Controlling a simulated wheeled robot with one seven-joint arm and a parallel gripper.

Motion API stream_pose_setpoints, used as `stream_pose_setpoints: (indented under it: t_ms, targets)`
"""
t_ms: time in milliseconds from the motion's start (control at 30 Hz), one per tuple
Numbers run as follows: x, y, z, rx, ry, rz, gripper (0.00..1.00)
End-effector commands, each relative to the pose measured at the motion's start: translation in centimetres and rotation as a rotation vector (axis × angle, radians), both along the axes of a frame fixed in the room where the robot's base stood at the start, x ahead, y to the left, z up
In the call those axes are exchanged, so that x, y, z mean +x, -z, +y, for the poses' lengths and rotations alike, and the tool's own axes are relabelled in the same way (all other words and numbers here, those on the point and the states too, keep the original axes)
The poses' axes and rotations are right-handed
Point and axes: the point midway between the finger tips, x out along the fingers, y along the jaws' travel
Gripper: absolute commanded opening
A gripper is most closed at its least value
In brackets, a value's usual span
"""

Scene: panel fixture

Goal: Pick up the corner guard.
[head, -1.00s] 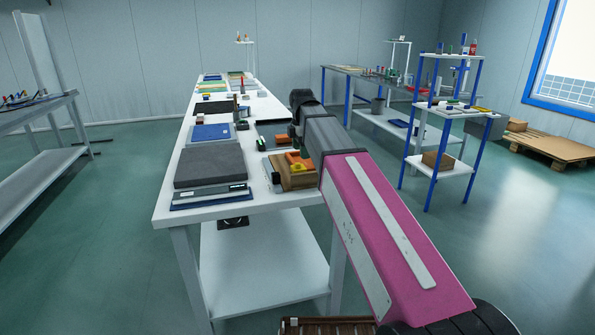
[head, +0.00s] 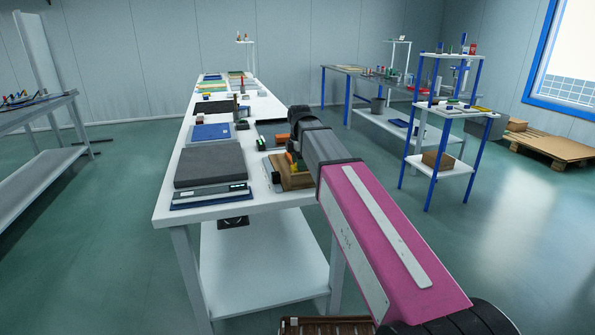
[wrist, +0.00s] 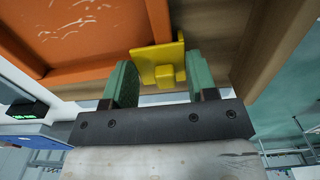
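The corner guard appears to be the yellow angled piece with a small block-like knob (wrist: 170,73), in the wrist view. It sits against the corner of an orange panel (wrist: 75,35) in a wooden frame (wrist: 213,35). My gripper (wrist: 161,78) has two green-padded fingers, one on each side of the knob. Gaps show on both sides, so it is open and holds nothing. In the head view my arm reaches over the wooden fixture (head: 292,181) at the table's right front edge and mostly hides the guard and panel.
On the white table (head: 233,206), a dark grey block (head: 210,165) and a flat device with a display (head: 212,197) lie left of the fixture. Several small items stand farther back. A blue-legged shelf unit (head: 445,112) stands to the right, with clear floor between.

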Motion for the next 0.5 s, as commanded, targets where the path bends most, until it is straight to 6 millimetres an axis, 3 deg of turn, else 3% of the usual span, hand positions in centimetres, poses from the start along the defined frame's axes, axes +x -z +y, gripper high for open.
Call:
stream_pose_setpoints:
  t_ms: [100, 500]
  targets:
    - [0.0, -0.01, 0.0, 0.0, 0.0, 0.0, 0.26]
    - [0.04, -0.77, 0.01, 0.0, 0.0, -0.001, 0.26]
